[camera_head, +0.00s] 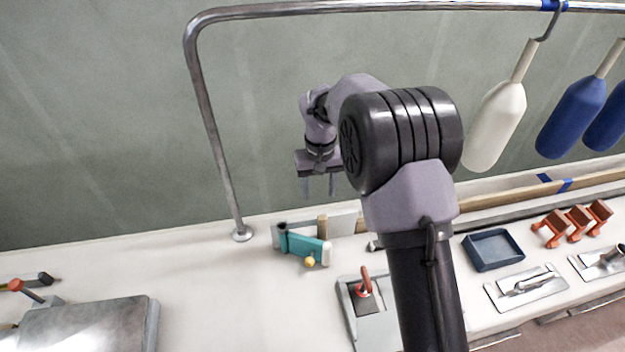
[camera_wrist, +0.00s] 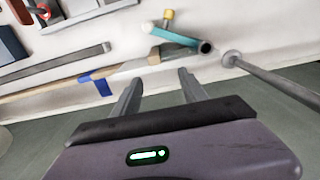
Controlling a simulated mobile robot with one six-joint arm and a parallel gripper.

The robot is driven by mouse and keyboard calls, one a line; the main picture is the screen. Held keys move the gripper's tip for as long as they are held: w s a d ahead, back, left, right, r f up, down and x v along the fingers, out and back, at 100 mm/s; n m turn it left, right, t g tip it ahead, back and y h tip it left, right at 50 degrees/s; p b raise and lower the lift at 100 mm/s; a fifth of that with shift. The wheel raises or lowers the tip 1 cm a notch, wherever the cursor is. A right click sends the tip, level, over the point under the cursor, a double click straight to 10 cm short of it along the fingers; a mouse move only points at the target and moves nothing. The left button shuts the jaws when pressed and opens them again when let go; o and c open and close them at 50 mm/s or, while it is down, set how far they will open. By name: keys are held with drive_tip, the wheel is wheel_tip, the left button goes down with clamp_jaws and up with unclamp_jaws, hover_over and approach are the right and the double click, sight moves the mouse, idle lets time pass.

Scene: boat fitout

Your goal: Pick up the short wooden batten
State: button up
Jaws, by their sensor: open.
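A wooden strip (camera_wrist: 55,87) with a blue band (camera_wrist: 97,83) runs along the wall edge of the white surface in the wrist view. In the head view, a small brown wood end (camera_head: 322,227) shows by the teal tool (camera_head: 305,245); wood (camera_head: 500,197) also shows right of my arm, which hides the part between. I cannot tell whether these are one piece or which is the short batten. My gripper (camera_head: 318,190) is open and empty above the wood end; its fingers (camera_wrist: 160,76) point toward it.
A metal rail post (camera_head: 217,150) stands left of my gripper. White and blue fenders (camera_head: 497,125) hang at right. A blue tray (camera_head: 493,250), orange clamps (camera_head: 570,224) and trowels (camera_head: 525,287) lie at right.

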sight(322, 230)
drive_tip(key=f+b, duration=0.1)
drive_tip(key=f, duration=0.3)
drive_tip(key=f+b, duration=0.2)
drive_tip(key=f, duration=0.2)
drive_tip(key=f+b, duration=0.2)
drive_tip(key=f, duration=0.2)
drive_tip(key=shift+s+d+f, duration=0.1)
drive_tip(key=shift+s+d, duration=0.15)
drive_tip(key=shift+s, duration=0.15)
drive_tip(key=f+b, duration=0.1)
drive_tip(key=f, duration=0.1)
drive_tip(key=f+b, duration=0.2)
drive_tip(key=f, duration=0.1)
drive_tip(key=shift+w+d+f, duration=0.1)
drive_tip(key=shift+d+f, duration=0.25)
drive_tip(key=shift+d, duration=0.05)
drive_tip(key=shift+r, duration=0.2)
clamp_jaws()
